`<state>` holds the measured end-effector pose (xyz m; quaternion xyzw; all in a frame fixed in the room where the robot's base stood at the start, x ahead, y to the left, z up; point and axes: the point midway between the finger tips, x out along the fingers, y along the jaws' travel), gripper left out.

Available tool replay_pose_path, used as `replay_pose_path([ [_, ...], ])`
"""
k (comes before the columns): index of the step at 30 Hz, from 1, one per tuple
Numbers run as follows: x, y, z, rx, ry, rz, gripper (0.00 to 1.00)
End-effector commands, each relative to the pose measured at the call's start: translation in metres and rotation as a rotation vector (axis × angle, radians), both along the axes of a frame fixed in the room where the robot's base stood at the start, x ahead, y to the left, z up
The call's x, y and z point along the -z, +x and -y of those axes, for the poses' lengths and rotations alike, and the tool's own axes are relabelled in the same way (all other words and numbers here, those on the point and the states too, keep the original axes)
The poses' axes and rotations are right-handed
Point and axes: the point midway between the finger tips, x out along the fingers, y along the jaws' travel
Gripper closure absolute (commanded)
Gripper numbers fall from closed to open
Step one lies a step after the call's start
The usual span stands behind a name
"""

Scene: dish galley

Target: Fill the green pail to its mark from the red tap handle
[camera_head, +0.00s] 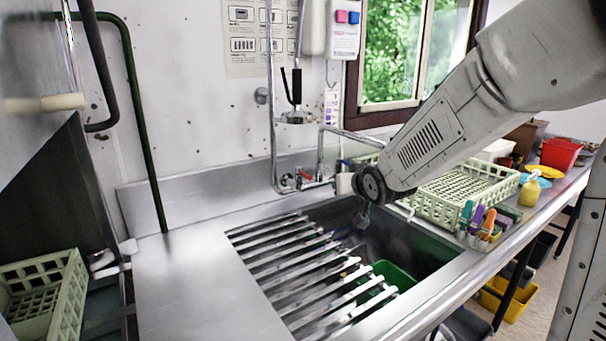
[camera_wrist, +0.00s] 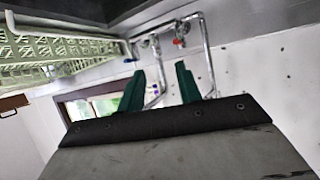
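The green pail (camera_head: 393,274) stands in the sink basin, partly hidden by the metal bars; its mark and water level cannot be made out. The red tap handle (camera_head: 305,176) is on the wall-side tap fitting behind the sink. In the wrist view the red handle (camera_wrist: 178,42) shows small, beyond and above the fingertips. My gripper (camera_wrist: 159,68) has its two green fingers apart with nothing between them. In the head view my arm's end hangs over the basin, right of the tap, and mostly hides the gripper. The gripper is apart from the handle.
Metal bars (camera_head: 290,262) cover the left part of the basin. A pale green rack (camera_head: 455,192) stands right of the sink, near a holder with coloured handles (camera_head: 480,222). Tall tap pipes (camera_head: 272,100) rise behind the sink. The left drainboard (camera_head: 195,290) is clear.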

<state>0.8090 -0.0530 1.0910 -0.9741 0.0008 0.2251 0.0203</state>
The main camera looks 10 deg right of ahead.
Motion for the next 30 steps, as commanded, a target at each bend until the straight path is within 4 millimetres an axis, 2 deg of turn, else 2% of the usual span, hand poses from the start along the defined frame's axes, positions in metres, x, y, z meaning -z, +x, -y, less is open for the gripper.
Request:
replay_pose_path([
  [1,0.010,0.021,0.000,-0.010,0.014,0.062,0.65],
  [3,0.016,0.046,-0.002,-0.031,0.037,0.166,0.65],
  [6,0.026,0.075,-0.005,-0.066,0.076,0.315,0.65],
  [9,0.040,0.094,-0.007,-0.104,0.125,0.459,0.65],
  [12,0.053,0.103,-0.009,-0.140,0.176,0.590,0.65],
  [16,0.067,0.104,-0.009,-0.176,0.232,0.718,0.65],
  [23,0.075,0.103,-0.010,-0.204,0.272,0.812,0.65],
  [26,0.074,0.111,-0.013,-0.207,0.274,0.815,0.65],
  [30,0.074,0.135,-0.019,-0.207,0.274,0.814,0.65],
])
